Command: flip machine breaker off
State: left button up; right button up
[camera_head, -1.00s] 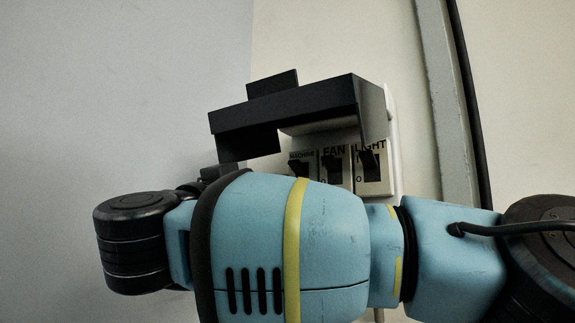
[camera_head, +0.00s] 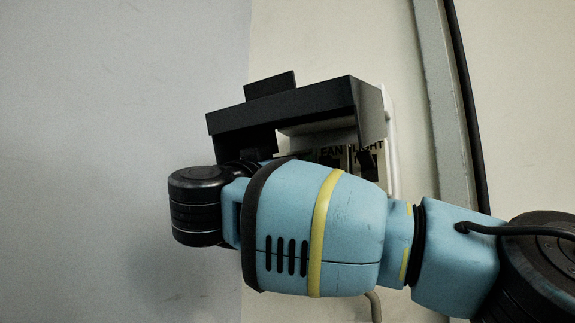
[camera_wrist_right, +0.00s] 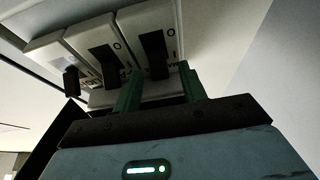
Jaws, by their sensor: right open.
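The machine breaker (camera_wrist_right: 152,42) is the rightmost of three switches in the right wrist view, with a dark toggle and O and I marks. My right gripper (camera_wrist_right: 158,72) is open, its two green fingers on either side of the lower part of this toggle. I cannot tell whether they touch it. In the head view my right arm (camera_head: 315,235) hides the machine breaker and the gripper's fingers. The fan switch (camera_head: 330,157) and light switch (camera_head: 368,162) show partly above the arm. My left gripper is not in view.
A dark hood (camera_head: 285,112) juts out above the switches, close over my right wrist. A pale vertical post (camera_head: 445,110) and a black cable (camera_head: 468,100) run along the wall at the right. The wall at the left is bare.

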jog(key=shift+w, duration=0.1)
grip_shut()
